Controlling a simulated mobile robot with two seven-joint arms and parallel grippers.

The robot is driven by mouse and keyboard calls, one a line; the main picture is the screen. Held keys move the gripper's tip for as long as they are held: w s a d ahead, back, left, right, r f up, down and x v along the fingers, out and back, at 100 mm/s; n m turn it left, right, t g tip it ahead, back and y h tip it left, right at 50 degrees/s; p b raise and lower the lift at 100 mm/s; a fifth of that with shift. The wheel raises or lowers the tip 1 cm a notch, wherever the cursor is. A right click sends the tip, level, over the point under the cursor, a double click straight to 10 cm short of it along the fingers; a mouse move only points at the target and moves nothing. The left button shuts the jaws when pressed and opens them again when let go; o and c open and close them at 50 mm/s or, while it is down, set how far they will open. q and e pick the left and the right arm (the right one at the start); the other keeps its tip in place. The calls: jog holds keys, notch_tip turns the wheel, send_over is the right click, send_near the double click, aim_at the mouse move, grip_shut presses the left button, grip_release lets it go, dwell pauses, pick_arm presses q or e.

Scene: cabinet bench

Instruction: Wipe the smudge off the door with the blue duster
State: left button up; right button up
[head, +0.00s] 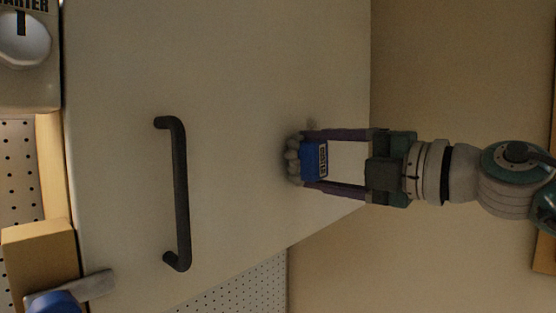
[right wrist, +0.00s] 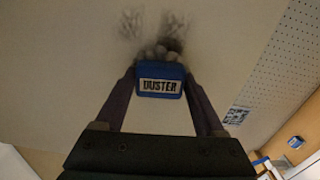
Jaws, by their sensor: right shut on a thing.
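The blue duster (head: 313,160) has a grey fluffy head and a label reading DUSTER. My right gripper (head: 306,161) is shut on its blue block, one finger on each side. The fluffy head is at the face of the pale door (head: 240,70); it looks to be touching it. In the right wrist view the duster (right wrist: 160,87) points up at the door. A dark grey smudge (right wrist: 132,22) shows there in patches just beyond and beside the fluffy head. In the head view only a faint bit of smudge (head: 312,125) shows above the duster. My left gripper is not in view.
A dark bar handle (head: 181,195) stands out from the door, left of the duster. At the left edge are a white knob (head: 24,40), a wooden block (head: 40,255) and a partly cut-off blue object (head: 55,302). Pegboard (head: 245,292) shows below the door.

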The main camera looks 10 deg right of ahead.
jog(key=shift+w+a, duration=0.25)
jog(key=shift+w, duration=0.05)
